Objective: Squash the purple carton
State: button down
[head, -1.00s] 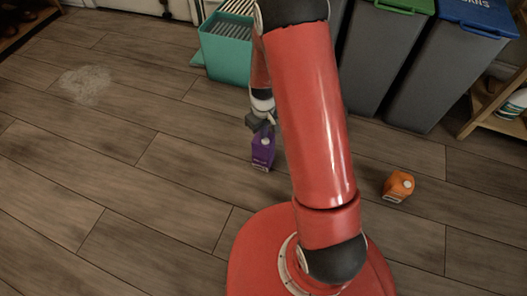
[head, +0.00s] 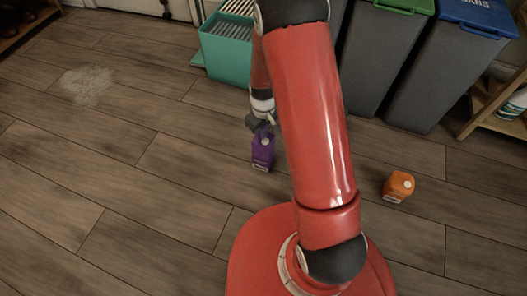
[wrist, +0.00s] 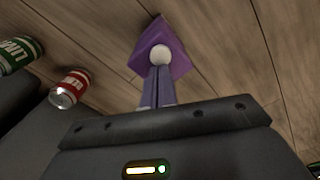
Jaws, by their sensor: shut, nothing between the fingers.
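The purple carton (head: 263,154) stands upright on the wood floor, left of my red arm. It looks uncrushed. In the wrist view the carton (wrist: 178,42) shows from above, with a round white cap (wrist: 160,54) on its top. My gripper (head: 265,131) is right at the top of the carton. In the wrist view the fingers of my gripper (wrist: 159,70) are together and empty, with their tips at the cap. I cannot tell whether they touch it. Part of the carton's top is hidden by the fingers.
An orange carton (head: 398,186) stands right of my arm. A teal bin (head: 226,52) and grey bins with a green lid (head: 408,5) and a blue lid (head: 478,14) stand behind. A green can (wrist: 18,53) and a red can (wrist: 70,88) show in the wrist view.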

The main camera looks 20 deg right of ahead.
aim_at(263, 143)
jog(key=shift+f, duration=0.1)
dwell(0.5)
jog(key=shift+f+b, duration=0.4)
jog(key=shift+f, duration=3.05)
jog(key=shift+r, duration=0.1)
jog(key=shift+r+p, duration=3.25)
jog(key=shift+r, duration=1.65)
